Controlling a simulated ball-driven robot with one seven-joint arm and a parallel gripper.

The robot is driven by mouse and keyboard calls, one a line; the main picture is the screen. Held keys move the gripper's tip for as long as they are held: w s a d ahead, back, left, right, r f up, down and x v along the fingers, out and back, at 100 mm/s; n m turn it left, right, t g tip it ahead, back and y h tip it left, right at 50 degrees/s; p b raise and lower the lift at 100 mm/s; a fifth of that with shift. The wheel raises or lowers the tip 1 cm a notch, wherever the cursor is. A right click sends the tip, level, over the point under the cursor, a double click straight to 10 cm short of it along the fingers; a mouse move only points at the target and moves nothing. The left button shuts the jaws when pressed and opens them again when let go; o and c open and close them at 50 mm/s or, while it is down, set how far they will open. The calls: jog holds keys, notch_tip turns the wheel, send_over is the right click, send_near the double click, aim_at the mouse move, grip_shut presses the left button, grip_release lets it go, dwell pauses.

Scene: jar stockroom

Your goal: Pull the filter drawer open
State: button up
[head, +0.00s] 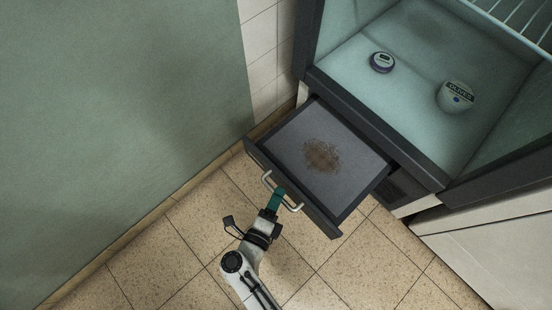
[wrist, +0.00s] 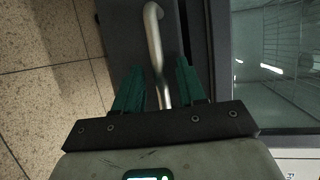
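The filter drawer (head: 352,151) stands pulled out below the glass-fronted cabinet in the head view, its grey inside showing a brown speckled patch. Its dark front carries a pale metal bar handle (head: 267,181). My gripper (head: 277,195) is at the handle. In the wrist view the handle (wrist: 154,35) runs between the two teal fingers of my gripper (wrist: 160,68). A gap shows on both sides of the bar, so the fingers look open around it, not clamped. The handle's lower end is hidden by my gripper.
Above the drawer, the cabinet (head: 428,179) holds a small round jar (head: 382,62) and a larger jar labelled olives (head: 457,96). A green wall (head: 120,110) closes off the left. The tiled floor (head: 340,275) in front of the drawer is clear.

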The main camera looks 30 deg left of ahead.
jog(key=s+r+p, duration=0.2)
jog(key=s, duration=0.8)
jog(key=shift+s+d, duration=0.3)
jog(key=shift+s, duration=0.05)
